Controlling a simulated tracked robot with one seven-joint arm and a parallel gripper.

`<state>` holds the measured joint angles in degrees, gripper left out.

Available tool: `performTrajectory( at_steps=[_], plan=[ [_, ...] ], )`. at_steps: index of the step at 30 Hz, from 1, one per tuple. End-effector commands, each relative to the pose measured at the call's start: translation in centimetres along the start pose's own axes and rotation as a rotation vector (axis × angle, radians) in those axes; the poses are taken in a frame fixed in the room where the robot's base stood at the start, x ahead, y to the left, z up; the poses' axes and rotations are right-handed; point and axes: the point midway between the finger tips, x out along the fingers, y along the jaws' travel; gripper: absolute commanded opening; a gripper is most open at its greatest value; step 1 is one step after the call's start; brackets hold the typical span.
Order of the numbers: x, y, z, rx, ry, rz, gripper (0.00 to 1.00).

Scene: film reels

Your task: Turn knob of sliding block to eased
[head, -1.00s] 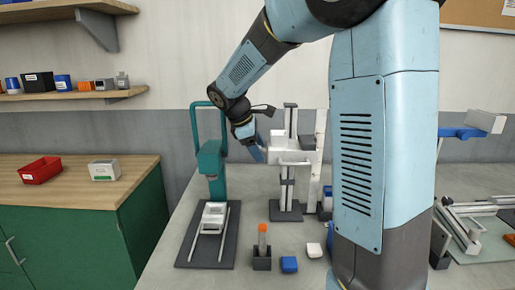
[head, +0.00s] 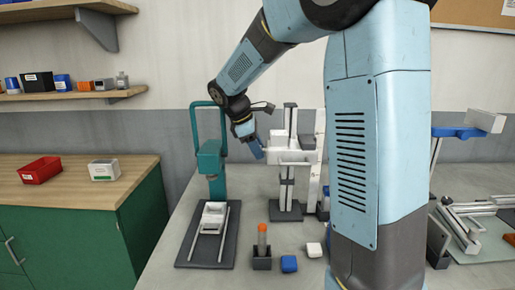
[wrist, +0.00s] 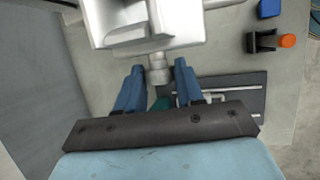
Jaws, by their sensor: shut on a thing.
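The sliding block (head: 290,157) is a pale block on an upright post with a dark base, in the middle of the head view. It fills the top of the wrist view as a grey-white body (wrist: 165,32). Its small grey knob (wrist: 158,74) sticks out toward me between my two blue fingers. My gripper (head: 260,156) reaches the block's left side in the head view. In the wrist view, my gripper (wrist: 157,68) is shut on the knob, one finger on each side. The knob's contact faces and any setting mark cannot be made out.
A teal stand (head: 211,160) with a dark base and white tray is close left of my gripper. In front are a dark holder with an orange-topped item (head: 262,240), a blue block (head: 289,264) and a white block (head: 314,250). Some bench between them is bare.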

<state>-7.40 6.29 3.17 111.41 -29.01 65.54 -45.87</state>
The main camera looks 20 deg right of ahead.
Motion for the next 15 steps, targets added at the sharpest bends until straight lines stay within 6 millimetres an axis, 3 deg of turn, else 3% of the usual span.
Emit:
performTrajectory(
  at_steps=[9,15],
  plan=[
    [0.14,0.74,-0.05,-0.114,0.001,-0.278,0.06],
    [0.15,0.87,-0.06,-0.155,0.003,-0.375,0.06]
  ],
)
